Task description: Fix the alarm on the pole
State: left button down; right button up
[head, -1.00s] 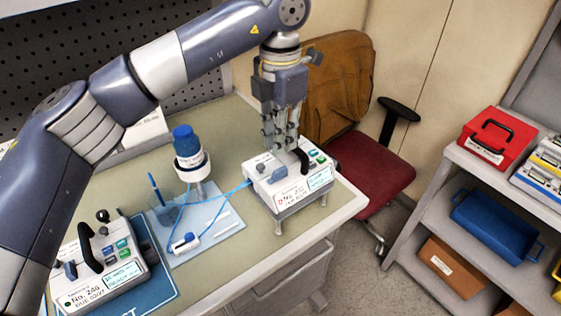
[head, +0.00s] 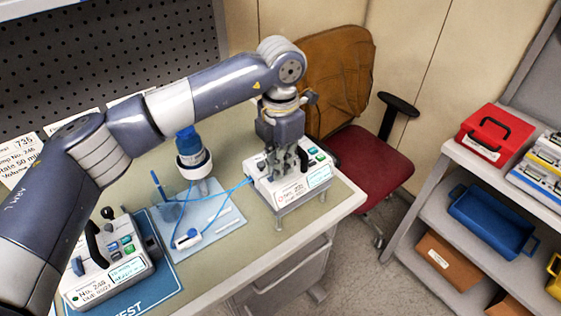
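A white pump (head: 290,195) with a small screen, a red mark on its front label and colored buttons stands on a metal stand at the table's right end. My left gripper (head: 285,170) points down at its top, beside the black handle (head: 303,158); its fingers cover part of the top, and whether they grip anything is unclear. A blue tube (head: 233,188) runs from this pump to a small white clip-like part (head: 187,238) on a light blue tray (head: 222,235). A blue-topped bottle (head: 186,140) sits in a white ring holder behind the tray. My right gripper is out of view.
A red chair (head: 375,165) stands behind the table. A shelf at right holds a red case (head: 492,133) and a blue bin (head: 492,222).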

pick_arm(q)
jog(key=shift+f+m+b, duration=0.1)
jog(key=shift+m+b, duration=0.3)
jog(key=shift+b, duration=0.15)
jog(key=shift+f+m+b, duration=0.1)
jog(key=shift+m+b, duration=0.8)
jog(key=shift+b, duration=0.2)
jog(key=shift+m+b, duration=0.75)
jog(key=shift+m, duration=0.25)
jog(key=m+b, duration=0.1)
jog(key=m, duration=0.1)
jog(key=shift+w+m+b, duration=0.1)
jog(key=shift+m+b, duration=0.2)
jog(key=m+b, duration=0.1)
jog(key=m, duration=0.1)
jog(key=shift+r+m, duration=0.2)
jog(key=shift+m, duration=0.2)
jog(key=m, duration=0.3)
jog(key=shift+m+b, duration=0.3)
jog(key=shift+b, duration=0.05)
jog(key=m, duration=0.4)
jog(key=shift+w, duration=0.1)
jog(key=shift+r+m, duration=0.1)
jog(key=shift+m, duration=0.2)
